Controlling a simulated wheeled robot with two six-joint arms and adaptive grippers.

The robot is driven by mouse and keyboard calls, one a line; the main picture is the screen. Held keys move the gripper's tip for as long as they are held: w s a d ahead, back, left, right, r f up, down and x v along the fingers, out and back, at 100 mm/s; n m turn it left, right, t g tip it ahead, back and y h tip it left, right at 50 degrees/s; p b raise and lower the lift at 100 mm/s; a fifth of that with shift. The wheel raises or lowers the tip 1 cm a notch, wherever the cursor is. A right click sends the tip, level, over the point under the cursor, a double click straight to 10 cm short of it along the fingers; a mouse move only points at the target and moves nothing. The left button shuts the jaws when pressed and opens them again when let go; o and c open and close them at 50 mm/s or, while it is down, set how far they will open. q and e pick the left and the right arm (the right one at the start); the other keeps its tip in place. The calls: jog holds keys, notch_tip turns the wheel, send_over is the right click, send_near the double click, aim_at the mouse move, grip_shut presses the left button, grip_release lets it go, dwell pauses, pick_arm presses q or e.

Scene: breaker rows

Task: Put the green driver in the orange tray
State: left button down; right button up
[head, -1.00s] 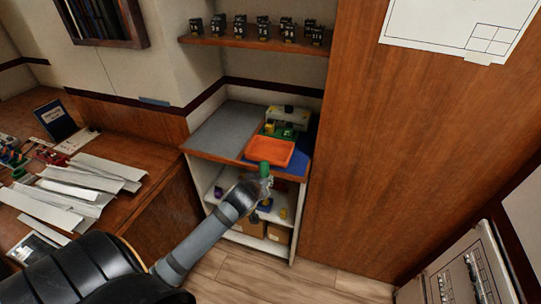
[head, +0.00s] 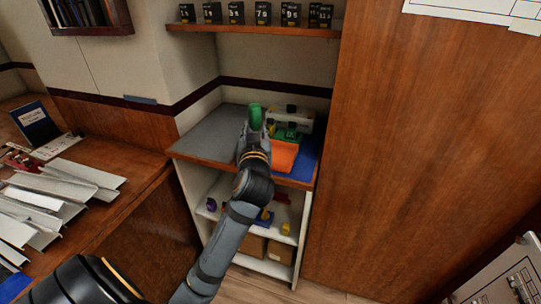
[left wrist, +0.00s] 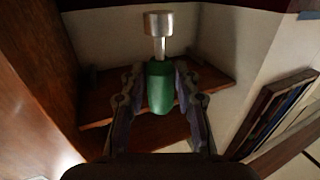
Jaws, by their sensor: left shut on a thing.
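My left gripper (head: 256,132) is shut on the green driver (head: 255,116), which sticks up from its fingers in the head view. In the left wrist view the driver's green handle (left wrist: 160,90) sits between the two fingers, with its metal shank and wide round end pointing away. The orange tray (head: 284,156) lies on the cabinet top to the right of the gripper, and my arm and gripper hide its left part. My right gripper is in neither view.
A grey mat (head: 212,134) covers the left of the cabinet top, and a blue mat (head: 305,165) lies beside the tray. A green and white item (head: 297,122) stands behind the tray. Above is a shelf (head: 255,29) with several black numbered boxes. A tall wooden panel (head: 400,150) bounds the right.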

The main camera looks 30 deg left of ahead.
pick_arm(q)
jog(key=shift+w+a+f+b, duration=0.1)
jog(key=shift+w+f, duration=1.25)
jog(key=shift+f, duration=0.3)
jog(key=shift+w+f+b, duration=0.1)
jog(key=shift+w+f, duration=1.2)
jog(key=shift+f, duration=0.4)
jog(key=shift+w+a+f+b, duration=0.1)
jog(key=shift+w+f, duration=1.25)
jog(key=shift+f, duration=0.3)
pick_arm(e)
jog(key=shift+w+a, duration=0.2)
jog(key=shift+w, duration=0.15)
pick_arm(q)
jog(key=shift+d, duration=0.1)
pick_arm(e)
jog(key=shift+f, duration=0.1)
pick_arm(q)
jog(key=shift+f+b, duration=0.2)
jog(key=shift+b, duration=0.1)
jog(key=c, duration=1.1)
grip_release()
jog(key=shift+r, duration=0.1)
jog(key=shift+o, duration=0.5)
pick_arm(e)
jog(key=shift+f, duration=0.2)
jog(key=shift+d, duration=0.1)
